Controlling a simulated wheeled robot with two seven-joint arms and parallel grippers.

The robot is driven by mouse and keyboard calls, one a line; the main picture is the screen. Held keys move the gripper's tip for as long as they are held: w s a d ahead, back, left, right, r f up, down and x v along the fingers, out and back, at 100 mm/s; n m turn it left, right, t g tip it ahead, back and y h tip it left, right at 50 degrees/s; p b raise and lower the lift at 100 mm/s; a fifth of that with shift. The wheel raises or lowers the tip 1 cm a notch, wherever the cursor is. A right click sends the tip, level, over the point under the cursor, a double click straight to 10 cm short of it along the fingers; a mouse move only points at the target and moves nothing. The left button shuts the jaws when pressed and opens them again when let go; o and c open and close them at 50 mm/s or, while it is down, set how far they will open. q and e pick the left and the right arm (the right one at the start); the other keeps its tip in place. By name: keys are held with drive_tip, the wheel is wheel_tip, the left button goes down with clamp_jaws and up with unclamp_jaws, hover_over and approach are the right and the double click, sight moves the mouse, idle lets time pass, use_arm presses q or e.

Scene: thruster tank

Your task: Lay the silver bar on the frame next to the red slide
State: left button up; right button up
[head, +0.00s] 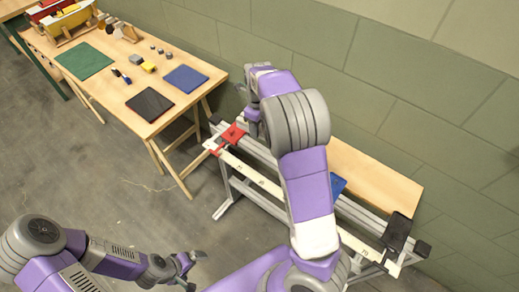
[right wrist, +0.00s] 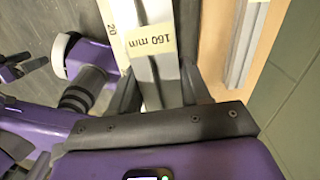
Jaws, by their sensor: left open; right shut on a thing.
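The silver bar (right wrist: 152,85) carries a yellow label reading "160 mm" and sits between the fingers of my right gripper (right wrist: 158,92) in the right wrist view. In the head view my right gripper (head: 253,112) is over the left part of the frame, beside the red slide (head: 233,133), and my arm mostly hides it. I cannot make out the bar there. The frame (head: 262,180) has long pale rails and stands along the wall. Whether the bar touches the frame is unclear. My left gripper (head: 190,268) is open and empty, low over the floor, away from the frame.
A wooden table (head: 118,95) at the upper left holds a green mat (head: 84,60), a black mat (head: 150,104), a blue mat (head: 186,79) and small parts. A wooden board (head: 370,175) lies behind the frame. A black block (head: 397,231) is at the frame's right end.

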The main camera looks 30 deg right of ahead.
sight(259, 149)
drive_tip(key=shift+w+d+m, duration=0.1)
drive_tip(key=shift+m, duration=0.2)
drive_tip(key=shift+f, duration=0.25)
wheel_tip(259, 149, down, 9)
drive_tip(key=b, duration=0.3)
drive_tip(key=shift+f+b, duration=0.15)
drive_tip(key=shift+b, duration=0.25)
drive_tip(key=o, duration=1.2)
drive_tip(key=shift+f, duration=0.1)
wheel_tip(259, 149, up, 12)
drive_tip(key=p, duration=0.4)
